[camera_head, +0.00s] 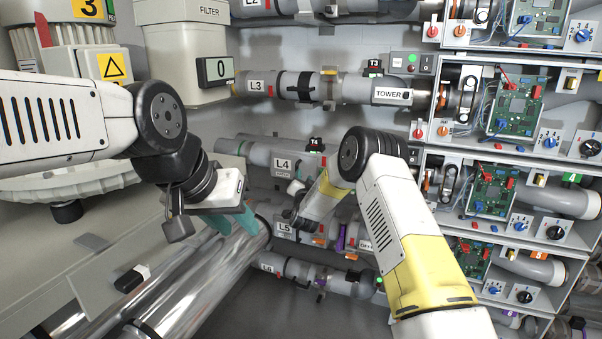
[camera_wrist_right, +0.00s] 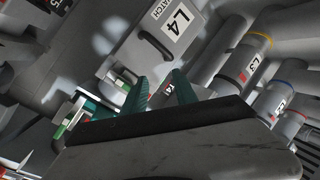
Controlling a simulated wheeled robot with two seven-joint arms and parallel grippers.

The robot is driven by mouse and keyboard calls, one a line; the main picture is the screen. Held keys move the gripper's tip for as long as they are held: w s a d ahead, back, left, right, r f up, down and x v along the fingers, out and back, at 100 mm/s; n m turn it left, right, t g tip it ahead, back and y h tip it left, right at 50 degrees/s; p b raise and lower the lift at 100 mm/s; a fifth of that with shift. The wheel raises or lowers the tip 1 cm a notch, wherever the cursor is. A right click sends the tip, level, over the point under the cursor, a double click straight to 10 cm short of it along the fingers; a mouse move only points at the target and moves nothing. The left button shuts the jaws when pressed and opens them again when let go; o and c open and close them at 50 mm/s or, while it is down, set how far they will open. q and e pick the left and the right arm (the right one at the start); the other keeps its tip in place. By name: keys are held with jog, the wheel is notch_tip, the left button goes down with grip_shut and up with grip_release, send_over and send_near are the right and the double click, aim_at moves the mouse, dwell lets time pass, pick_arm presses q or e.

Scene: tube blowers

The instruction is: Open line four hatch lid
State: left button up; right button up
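The line four hatch lid (camera_head: 283,165) is a grey panel labelled L4 on the pipe in the head view's middle. In the right wrist view the lid (camera_wrist_right: 152,48) fills the upper middle, with a dark bar handle (camera_wrist_right: 154,46) beside its label. It looks shut. My right gripper (camera_wrist_right: 157,78) has two teal fingers spread apart, with nothing visible between them. They are just below the lid's lower edge in that view, apart from the handle. In the head view my right arm hides part of the pipe. My left gripper (camera_head: 232,218) is open and empty above the shiny cylinder.
Pipe L3 (camera_head: 262,86) runs above and pipe L5 (camera_head: 284,228) below. Racks of green circuit boards (camera_head: 515,105) with knobs stand at the right. A large shiny cylinder (camera_head: 190,275) lies at the lower left. The grey floor between is clear.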

jog(key=w+a+n+g+y, duration=0.1)
jog(key=w+a+n+y, duration=0.1)
jog(key=w+n, duration=0.5)
jog(key=shift+w+a+f+n+y, duration=0.15)
jog(key=shift+a+f+n+y, duration=0.3)
jog(key=shift+n+y, duration=0.55)
jog(key=shift+d, duration=0.1)
grip_shut()
dwell(0.7)
